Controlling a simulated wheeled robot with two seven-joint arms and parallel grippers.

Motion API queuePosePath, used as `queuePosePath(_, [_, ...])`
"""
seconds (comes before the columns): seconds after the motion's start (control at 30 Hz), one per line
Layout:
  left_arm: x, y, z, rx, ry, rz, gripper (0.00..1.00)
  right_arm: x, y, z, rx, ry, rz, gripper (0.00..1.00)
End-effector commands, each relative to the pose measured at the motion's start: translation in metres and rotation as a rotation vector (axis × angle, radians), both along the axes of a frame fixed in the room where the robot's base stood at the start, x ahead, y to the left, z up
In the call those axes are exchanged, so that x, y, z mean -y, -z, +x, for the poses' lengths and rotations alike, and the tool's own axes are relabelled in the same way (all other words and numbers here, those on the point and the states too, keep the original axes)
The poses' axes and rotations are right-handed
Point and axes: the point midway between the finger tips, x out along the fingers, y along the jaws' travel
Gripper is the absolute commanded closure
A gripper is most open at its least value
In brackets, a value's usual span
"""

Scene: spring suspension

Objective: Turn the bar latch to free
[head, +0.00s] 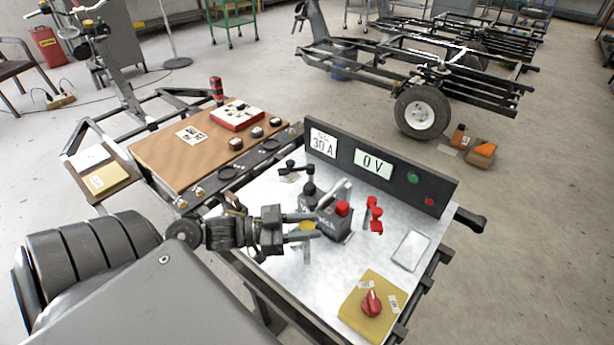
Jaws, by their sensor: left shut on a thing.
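My left gripper (308,228) reaches in from the left over the white work panel (290,262). Its two fingers are shut on a small yellow piece (304,237) beside the grey box, mostly hidden by the fingers. I cannot tell for sure whether this piece is the bar latch. A red knob (371,301) sits on a yellow plate (381,322) with small labels near the front right of the panel; their text is too small to read. My right gripper is not in view.
Beside the gripper stands a grey box (335,226) with a red top. A black lever (308,183) and a red handle (374,213) rise nearby. A black display board (403,184) borders the panel's back. A brown board (180,158) lies left. The panel's front left is bare.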

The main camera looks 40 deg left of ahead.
Motion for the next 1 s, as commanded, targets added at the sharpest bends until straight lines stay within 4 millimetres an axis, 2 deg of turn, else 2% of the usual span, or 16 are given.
queuePosePath(0.27, [0.0,0.001,0.0,-0.001,0.0,0.0,0.91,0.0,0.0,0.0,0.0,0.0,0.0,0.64])
queuePosePath(0.3, [0.0,0.001,0.0,-0.001,0.0,0.0,0.63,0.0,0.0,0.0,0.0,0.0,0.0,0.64])
queuePosePath(0.43, [0.0,0.001,0.0,-0.001,0.0,0.0,0.47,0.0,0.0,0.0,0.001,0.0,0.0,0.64])
queuePosePath(0.77, [-0.003,0.001,-0.003,-0.002,0.0,0.001,0.47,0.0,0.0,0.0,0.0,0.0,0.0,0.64])
queuePosePath(1.0, [-0.029,0.002,-0.031,-0.005,-0.001,0.002,0.47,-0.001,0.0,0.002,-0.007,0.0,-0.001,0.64])
